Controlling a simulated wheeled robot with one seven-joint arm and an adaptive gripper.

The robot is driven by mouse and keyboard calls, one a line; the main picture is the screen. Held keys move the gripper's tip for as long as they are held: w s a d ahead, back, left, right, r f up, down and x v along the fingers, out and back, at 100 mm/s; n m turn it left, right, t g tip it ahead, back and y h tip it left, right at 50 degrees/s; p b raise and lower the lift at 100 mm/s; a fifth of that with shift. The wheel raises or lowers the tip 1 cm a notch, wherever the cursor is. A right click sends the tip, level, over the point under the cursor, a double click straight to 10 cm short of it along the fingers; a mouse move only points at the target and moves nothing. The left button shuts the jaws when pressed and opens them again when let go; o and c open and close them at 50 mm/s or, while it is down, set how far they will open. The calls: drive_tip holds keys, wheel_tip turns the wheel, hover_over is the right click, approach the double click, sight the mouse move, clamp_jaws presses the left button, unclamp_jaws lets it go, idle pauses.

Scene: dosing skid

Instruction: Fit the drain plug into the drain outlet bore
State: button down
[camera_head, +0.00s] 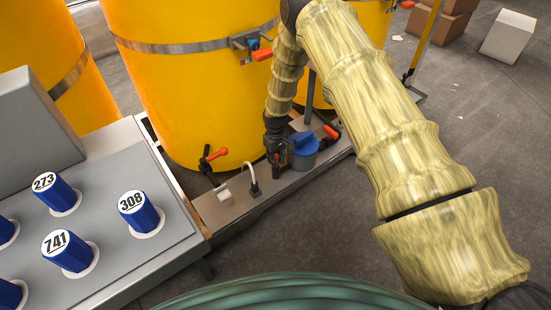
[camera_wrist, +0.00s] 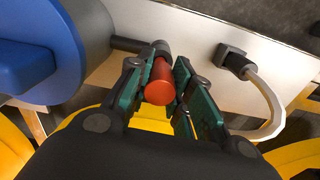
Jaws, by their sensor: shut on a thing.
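The red drain plug (camera_wrist: 160,84) is between the teal fingers of my gripper (camera_wrist: 158,72) in the wrist view, and the gripper is shut on it. Just beyond the plug is the dark round end of the drain outlet (camera_wrist: 156,48), in line with the plug. The plug's far end meets or overlaps the outlet in this view. I cannot tell whether it is inside the bore.
The blue housing (camera_wrist: 55,50) stands close at the left in the wrist view, with a dark pipe running to the outlet. A plug with a pale cable (camera_wrist: 240,64) is at the right. Yellow tanks (camera_head: 185,90) stand behind.

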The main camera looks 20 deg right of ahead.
sight(276, 156)
drive_tip(key=shift+f+b, duration=0.55)
drive_tip(key=shift+f, duration=0.9)
drive_tip(key=c, duration=1.2)
unclamp_jaws()
wheel_tip(276, 156, up, 12)
